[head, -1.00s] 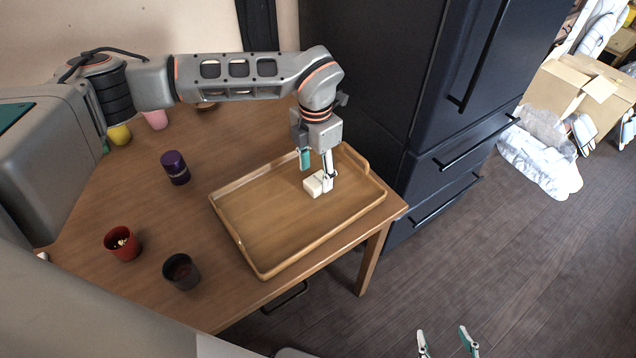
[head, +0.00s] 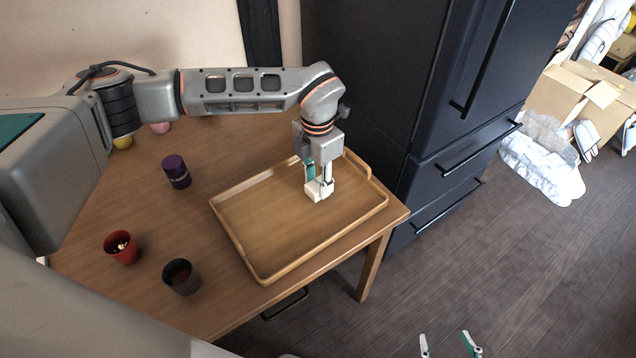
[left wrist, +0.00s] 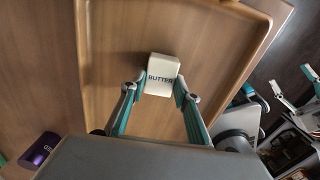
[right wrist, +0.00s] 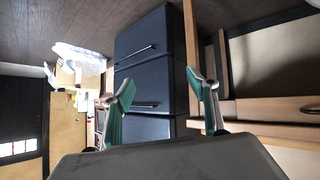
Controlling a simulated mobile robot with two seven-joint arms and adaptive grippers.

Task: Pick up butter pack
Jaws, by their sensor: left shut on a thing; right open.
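The butter pack (head: 317,195) is a small cream block on the wooden tray (head: 262,222), near the tray's right part. In the left wrist view the butter pack (left wrist: 161,76) shows the word BUTTER on its top. My left gripper (head: 319,182) points down and is shut on the butter pack, with one finger on each side. In the left wrist view the fingers of my left gripper (left wrist: 161,97) touch its sides. I cannot tell whether it is lifted off the tray. My right gripper (head: 446,345) is open and empty, low over the floor, away from the table.
A purple can (head: 176,171), a red cup (head: 121,247) and a dark cup (head: 181,276) stand on the wooden table (head: 150,215) left of the tray. A dark fridge (head: 400,90) stands close behind the table's right end. A cardboard box (head: 575,100) lies on the floor at the back right.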

